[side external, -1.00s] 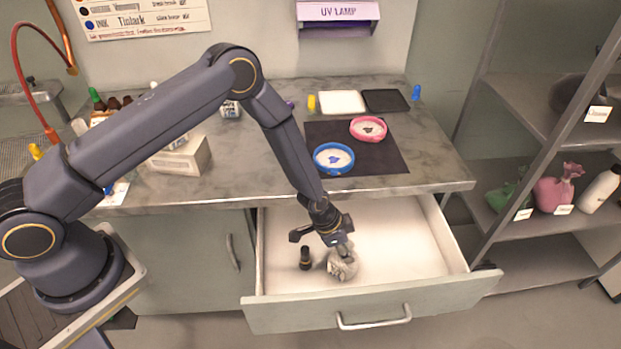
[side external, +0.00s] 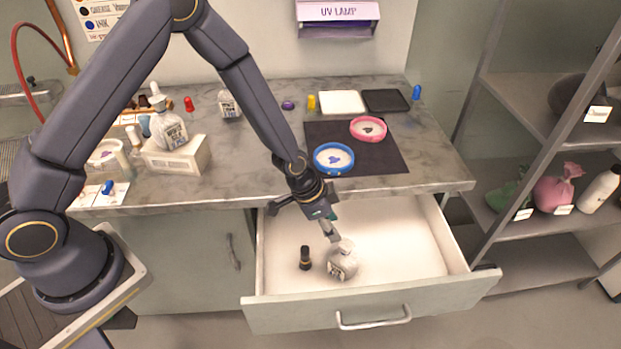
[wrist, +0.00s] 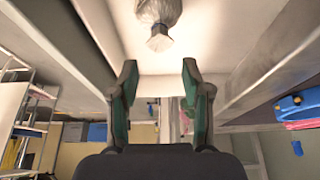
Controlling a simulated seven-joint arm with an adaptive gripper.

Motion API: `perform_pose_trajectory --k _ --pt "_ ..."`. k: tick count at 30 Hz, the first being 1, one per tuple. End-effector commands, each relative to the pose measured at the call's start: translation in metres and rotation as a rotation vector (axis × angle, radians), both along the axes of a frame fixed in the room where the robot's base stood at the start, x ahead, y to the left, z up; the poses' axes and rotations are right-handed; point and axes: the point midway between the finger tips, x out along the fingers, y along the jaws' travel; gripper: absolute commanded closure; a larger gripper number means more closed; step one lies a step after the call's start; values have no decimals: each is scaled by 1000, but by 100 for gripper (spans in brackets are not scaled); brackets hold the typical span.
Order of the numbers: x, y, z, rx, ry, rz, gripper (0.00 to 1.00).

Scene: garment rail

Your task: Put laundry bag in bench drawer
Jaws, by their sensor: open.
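A pale grey bag-like object with dark print (side external: 342,262) rests on the floor of the open bench drawer (side external: 400,235), near its front. I take it for the laundry bag. Its narrowed neck end points toward my gripper in the wrist view (wrist: 160,40). My gripper (side external: 329,232) is just above and left of its top in the side view. In the wrist view my gripper (wrist: 158,90) has its two green-lined fingers apart with nothing between them. The bag lies beyond the fingertips, clear of them.
A small dark bottle (side external: 305,258) stands in the drawer left of the bag. The drawer's right half is clear. The bench top (side external: 250,170) overhangs the drawer's back. Shelves with a pink bag (side external: 553,192) stand at right.

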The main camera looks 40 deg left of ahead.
Motion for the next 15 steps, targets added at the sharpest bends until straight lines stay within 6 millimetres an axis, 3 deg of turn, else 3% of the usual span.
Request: perform_pose_trajectory --k 4,7,11,15 --pt "-1 7 20 6 -6 11 52" --pt "2 22 55 22 -20 46 52" --pt "-6 57 126 53 -43 147 52" --pt "-38 99 203 74 -63 296 52"
